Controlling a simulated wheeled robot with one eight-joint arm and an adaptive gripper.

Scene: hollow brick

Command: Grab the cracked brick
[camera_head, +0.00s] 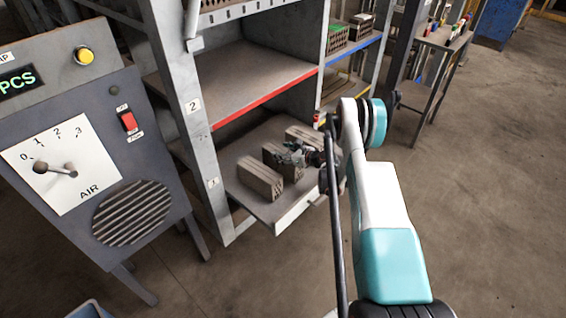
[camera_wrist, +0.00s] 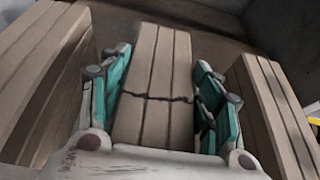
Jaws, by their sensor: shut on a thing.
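The cracked brick (camera_wrist: 160,75) is in the middle of the wrist view, with a dark crack running across its ribbed top. My gripper (camera_wrist: 160,92) has one teal finger on each side of it and is shut on it. In the head view the cracked brick (camera_head: 283,163) is the middle one of three on the low shelf, partly hidden by my gripper (camera_head: 292,156). It appears to be at shelf height; whether it is lifted I cannot tell.
One brick (camera_head: 260,178) lies to the left and another (camera_head: 303,137) to the right, both close to my fingers. The low shelf (camera_head: 235,185) has a shelf with a red edge (camera_head: 265,100) above it. A grey control panel (camera_head: 85,150) stands at the left.

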